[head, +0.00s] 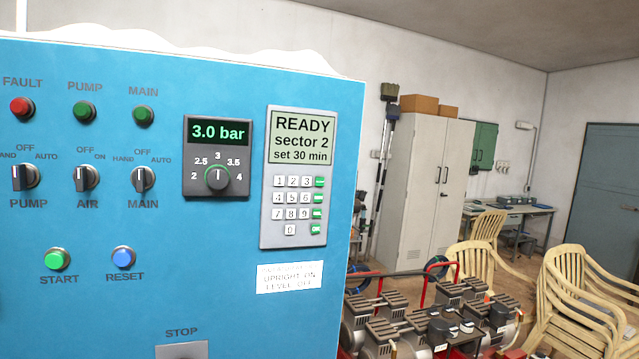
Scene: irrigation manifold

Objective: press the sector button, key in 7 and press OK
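A grey controller (265,220) is mounted on the right part of a blue control panel. Its screen (301,138) reads "READY, sector 2, set 30 min". Below the screen is a keypad of white number keys, with the 7 key (278,213) at the left of the third row. A column of green keys runs down the keypad's right side. The bottom green key (316,229) seems to read OK. The labels on the other green keys, such as the top one (320,182), are too small to read. My gripper is not in view.
Pumps (430,320) and stacked chairs (580,300) stand to the right.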

